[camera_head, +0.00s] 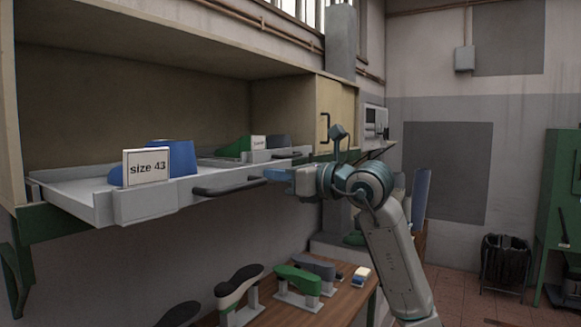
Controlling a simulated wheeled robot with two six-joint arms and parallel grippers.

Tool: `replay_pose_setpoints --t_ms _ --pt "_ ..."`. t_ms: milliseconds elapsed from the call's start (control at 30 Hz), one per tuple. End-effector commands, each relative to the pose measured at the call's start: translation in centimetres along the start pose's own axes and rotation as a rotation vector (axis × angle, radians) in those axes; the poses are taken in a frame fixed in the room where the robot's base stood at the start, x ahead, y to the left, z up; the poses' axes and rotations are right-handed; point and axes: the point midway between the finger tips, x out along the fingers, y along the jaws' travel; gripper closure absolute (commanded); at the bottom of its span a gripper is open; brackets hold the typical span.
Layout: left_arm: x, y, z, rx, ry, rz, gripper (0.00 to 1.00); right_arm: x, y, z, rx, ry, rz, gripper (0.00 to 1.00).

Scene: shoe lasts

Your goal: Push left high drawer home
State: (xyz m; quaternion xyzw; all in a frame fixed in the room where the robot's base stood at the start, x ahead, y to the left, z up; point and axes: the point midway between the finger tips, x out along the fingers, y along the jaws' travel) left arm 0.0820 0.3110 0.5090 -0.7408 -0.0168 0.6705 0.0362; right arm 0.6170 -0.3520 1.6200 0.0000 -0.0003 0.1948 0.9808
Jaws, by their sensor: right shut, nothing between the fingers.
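The left high drawer (75,200) is a pale grey tray standing out from the cabinet, with a "size 43" card (146,167) at its front and a blue shoe last (176,158) behind the card. Its dark bar handle (228,186) is on the front face. My right gripper (272,174) is shut and empty, at the right end of that handle. I cannot tell whether it touches the drawer front. My left gripper is not in view.
A second drawer (284,154) to the right also stands out, holding a green last (236,147) and a grey one (278,142). Below, a wooden bench (345,296) carries several lasts on stands. A black bin (505,262) stands far right; the floor before it is clear.

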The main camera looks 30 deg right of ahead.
Motion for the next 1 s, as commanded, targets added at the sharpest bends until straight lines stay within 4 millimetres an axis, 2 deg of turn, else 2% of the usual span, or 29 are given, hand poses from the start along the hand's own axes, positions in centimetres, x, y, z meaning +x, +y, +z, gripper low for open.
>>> replay_pose_setpoints --t_ms 267,700,1000 --pt "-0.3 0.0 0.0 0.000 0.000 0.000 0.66 1.4 0.0 -0.1 0.002 0.001 0.001 1.00" --pt "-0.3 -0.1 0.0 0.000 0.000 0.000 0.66 5.2 0.0 -0.1 0.003 0.001 0.002 1.00" --pt "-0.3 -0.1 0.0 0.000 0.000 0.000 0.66 5.7 0.0 -0.1 0.000 0.002 0.000 1.00"
